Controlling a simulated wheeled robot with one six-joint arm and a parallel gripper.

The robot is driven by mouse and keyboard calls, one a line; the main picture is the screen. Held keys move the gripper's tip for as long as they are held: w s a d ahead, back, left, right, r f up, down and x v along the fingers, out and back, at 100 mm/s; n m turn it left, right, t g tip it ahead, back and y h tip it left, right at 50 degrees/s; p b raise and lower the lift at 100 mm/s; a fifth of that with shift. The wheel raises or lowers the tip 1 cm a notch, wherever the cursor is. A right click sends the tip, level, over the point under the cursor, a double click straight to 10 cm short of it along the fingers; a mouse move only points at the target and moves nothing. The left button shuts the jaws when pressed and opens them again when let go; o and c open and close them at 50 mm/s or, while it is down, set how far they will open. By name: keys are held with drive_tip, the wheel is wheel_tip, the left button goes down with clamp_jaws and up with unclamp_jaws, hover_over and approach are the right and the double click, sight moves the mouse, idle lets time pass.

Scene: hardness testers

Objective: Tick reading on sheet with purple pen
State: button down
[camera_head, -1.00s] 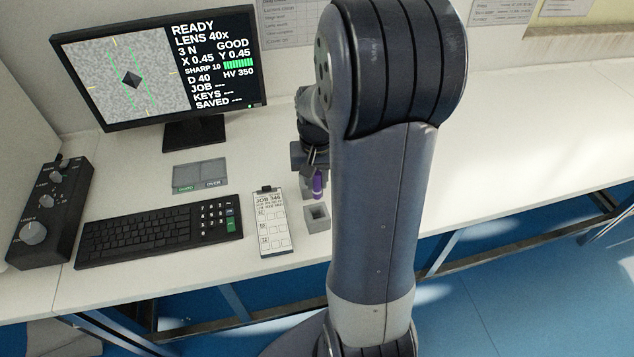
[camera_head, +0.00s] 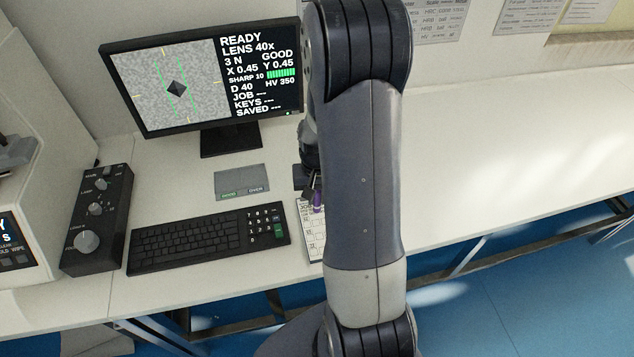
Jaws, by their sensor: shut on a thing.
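The white job sheet (camera_head: 313,236) lies on the desk to the right of the keyboard; my arm hides its right side. The purple pen (camera_head: 317,200) is held over the upper part of the sheet, its lower end near the paper. I cannot tell whether it touches. My gripper (camera_head: 314,190) is shut on the pen and partly hidden behind my arm. The monitor (camera_head: 204,88) reads HV 350, GOOD, D 40, with JOB, KEYS and SAVED blank.
The keyboard (camera_head: 207,240) lies left of the sheet, with a black knob box (camera_head: 97,222) further left. A grey two-part pad (camera_head: 241,181) lies behind the keyboard. A tester (camera_head: 22,215) stands at the left edge. The desk right of my arm is clear.

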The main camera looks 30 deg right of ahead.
sight(316, 212)
drive_tip(key=shift+w+a+f, duration=0.15)
drive_tip(key=shift+a+f, duration=0.15)
drive_tip(key=shift+a, duration=0.05)
drive_tip(key=shift+f+b, duration=1.5)
drive_tip(key=shift+f, duration=0.6)
drive_tip(key=shift+f+b, duration=0.3)
drive_tip(key=shift+b, duration=0.2)
idle(0.4)
drive_tip(key=shift+s+d, duration=0.1)
drive_tip(key=shift+s, duration=0.2)
idle(0.7)
drive_tip(key=shift+w+d+b, duration=0.3)
drive_tip(key=shift+d+b, duration=0.15)
drive_tip(key=shift+b, duration=0.2)
idle(1.0)
drive_tip(key=shift+r, duration=0.1)
drive_tip(key=shift+r+p, duration=2.25)
drive_tip(key=shift+r, duration=0.7)
